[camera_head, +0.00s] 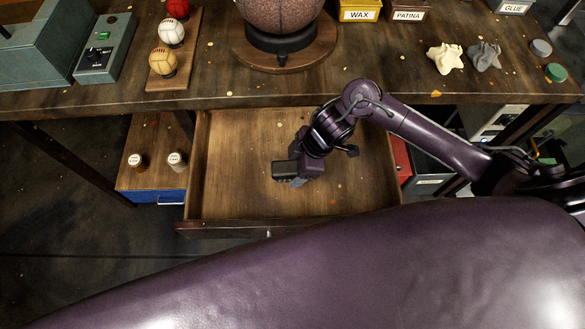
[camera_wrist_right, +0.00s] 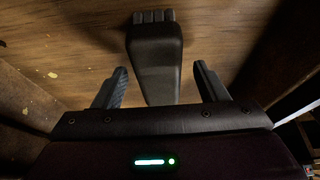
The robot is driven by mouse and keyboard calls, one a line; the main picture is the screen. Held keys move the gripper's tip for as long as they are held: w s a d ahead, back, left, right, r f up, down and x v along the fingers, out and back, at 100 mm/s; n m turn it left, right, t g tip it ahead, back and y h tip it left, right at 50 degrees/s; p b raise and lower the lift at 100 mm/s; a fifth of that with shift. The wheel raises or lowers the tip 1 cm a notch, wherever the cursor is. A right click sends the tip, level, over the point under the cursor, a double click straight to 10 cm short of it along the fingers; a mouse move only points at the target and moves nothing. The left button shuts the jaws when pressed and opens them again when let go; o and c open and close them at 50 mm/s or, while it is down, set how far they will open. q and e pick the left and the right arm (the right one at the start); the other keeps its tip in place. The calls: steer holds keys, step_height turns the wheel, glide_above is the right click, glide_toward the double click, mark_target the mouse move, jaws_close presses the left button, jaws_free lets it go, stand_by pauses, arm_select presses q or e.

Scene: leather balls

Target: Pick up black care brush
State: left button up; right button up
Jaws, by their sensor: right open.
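The black care brush (camera_wrist_right: 155,62) lies in the open wooden drawer (camera_head: 235,195). In the right wrist view its wide dark handle points toward me and its grey bristle end points away. My right gripper (camera_wrist_right: 161,70) is open, with one finger on each side of the handle. Gaps show between the fingers and the brush. In the head view my right gripper (camera_head: 296,182) reaches down into the drawer. My left gripper is not in view.
The workbench (camera_head: 215,97) stands above the drawer, with small balls on a board (camera_head: 188,60) and a large ball on a stand (camera_head: 285,55). The drawer's walls surround my right gripper. A lower shelf (camera_head: 150,175) with two small bottles is at left.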

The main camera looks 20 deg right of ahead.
mark_target(293, 167)
steer(key=shift+x, duration=0.85)
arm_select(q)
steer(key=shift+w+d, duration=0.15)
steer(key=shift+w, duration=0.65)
arm_select(e)
steer(key=shift+f, duration=0.15)
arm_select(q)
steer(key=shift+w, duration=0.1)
arm_select(e)
steer(key=c, duration=1.1)
